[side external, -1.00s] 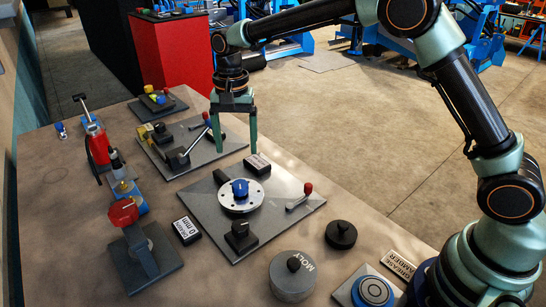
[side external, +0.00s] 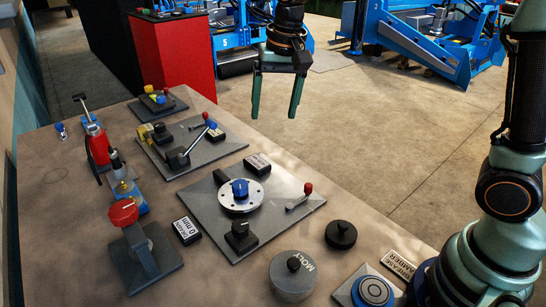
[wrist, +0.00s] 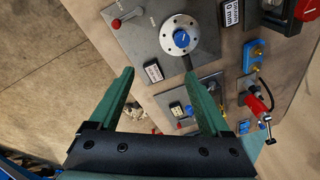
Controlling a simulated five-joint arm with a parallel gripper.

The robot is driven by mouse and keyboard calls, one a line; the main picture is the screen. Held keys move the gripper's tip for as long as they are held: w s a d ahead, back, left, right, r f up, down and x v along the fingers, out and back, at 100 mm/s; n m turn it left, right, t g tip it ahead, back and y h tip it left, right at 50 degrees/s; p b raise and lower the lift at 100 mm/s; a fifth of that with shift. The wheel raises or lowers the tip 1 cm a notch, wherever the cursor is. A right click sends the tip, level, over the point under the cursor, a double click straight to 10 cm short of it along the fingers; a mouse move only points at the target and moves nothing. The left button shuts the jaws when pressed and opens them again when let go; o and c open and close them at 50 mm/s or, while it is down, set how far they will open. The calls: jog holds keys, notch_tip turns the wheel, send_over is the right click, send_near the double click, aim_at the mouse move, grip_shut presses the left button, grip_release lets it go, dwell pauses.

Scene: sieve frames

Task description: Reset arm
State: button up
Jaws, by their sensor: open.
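My gripper (side external: 275,98) hangs open and empty, its two green fingers pointing down. In the side view it is raised, beyond the table's right edge. In the wrist view the open fingers (wrist: 165,95) show with nothing between them but the panels and floor below. The nearer grey panel (side external: 278,205) holds a round silver dial with a blue knob (side external: 240,188), a black knob (side external: 240,232) and a red-tipped lever (side external: 305,192). The farther panel (side external: 222,148) holds a blue-tipped lever (side external: 210,125) and yellow and black parts.
A grey MOLY canister (side external: 290,278), a black lidded disc (side external: 341,234) and a round blue-ringed pad (side external: 372,292) stand at the table's front. A red-handled valve (side external: 124,212) and a red pump (side external: 98,147) stand at the left. The air around my gripper is clear.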

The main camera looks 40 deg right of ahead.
jog(key=s+d+n+t, duration=0.1)
jog(key=s+d+n, duration=0.1)
jog(key=s+d, duration=0.2)
jog(key=s+d+n+t, duration=0.2)
jog(key=s+d+n, duration=0.1)
jog(key=s, duration=0.7)
jog(key=shift+s+d+r+n+t, duration=0.2)
jog(key=shift+s+d+n+t, duration=0.1)
jog(key=shift+s+d, duration=0.1)
jog(key=n+g, duration=0.6)
jog(key=n, duration=1.1)
send_over(241, 183)
notch_tip(241, 183, down, 9)
notch_tip(241, 183, down, 11)
jog(key=shift+s+f, duration=0.1)
jog(key=shift+f, duration=0.05)
